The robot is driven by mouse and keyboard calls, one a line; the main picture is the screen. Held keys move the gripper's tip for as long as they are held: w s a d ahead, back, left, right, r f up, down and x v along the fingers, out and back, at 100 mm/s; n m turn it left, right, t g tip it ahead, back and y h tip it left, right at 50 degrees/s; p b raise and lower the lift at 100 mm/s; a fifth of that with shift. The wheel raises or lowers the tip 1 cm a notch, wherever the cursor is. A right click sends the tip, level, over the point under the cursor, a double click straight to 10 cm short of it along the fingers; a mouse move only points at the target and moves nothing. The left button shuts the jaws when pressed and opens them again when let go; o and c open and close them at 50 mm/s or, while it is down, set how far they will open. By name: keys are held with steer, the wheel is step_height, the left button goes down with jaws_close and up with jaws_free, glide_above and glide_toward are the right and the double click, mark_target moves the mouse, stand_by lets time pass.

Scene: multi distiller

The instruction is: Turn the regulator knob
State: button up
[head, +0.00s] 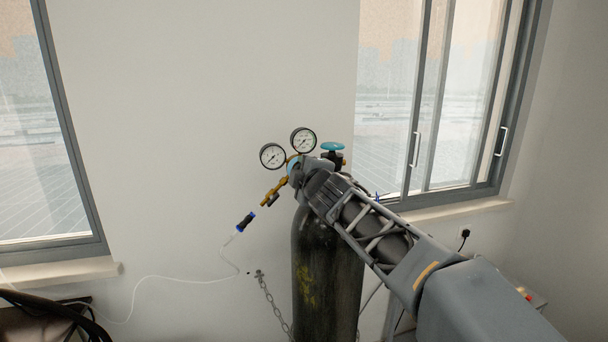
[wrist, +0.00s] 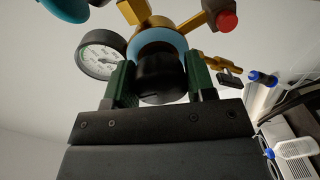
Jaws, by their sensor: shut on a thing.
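The regulator sits on top of a dark gas cylinder (head: 325,270) and carries two round gauges (head: 272,155). In the wrist view, its black regulator knob (wrist: 161,76) lies between the two green fingers of my gripper (wrist: 160,88). The fingers are shut on the knob, one on each side. A light blue ring (wrist: 158,45) and brass body show behind the knob. In the head view, my gripper (head: 298,174) reaches the regulator from the right, and my arm hides most of the knob. One gauge (wrist: 101,54) shows left of the knob in the wrist view.
A teal valve handwheel (head: 332,147) stands just right of the gauges. A brass outlet (head: 270,192) points down left, near a black and blue connector (head: 245,222) on a white tube. A chain (head: 270,302) hangs by the cylinder. Windows flank the wall.

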stand_by(0.4)
steer(key=o, duration=0.9)
steer(key=p+v, duration=0.3)
steer(key=v, duration=1)
steer(key=shift+s+d+p, duration=0.1)
steer(key=shift+s+p, duration=0.25)
steer(key=shift+p, duration=0.05)
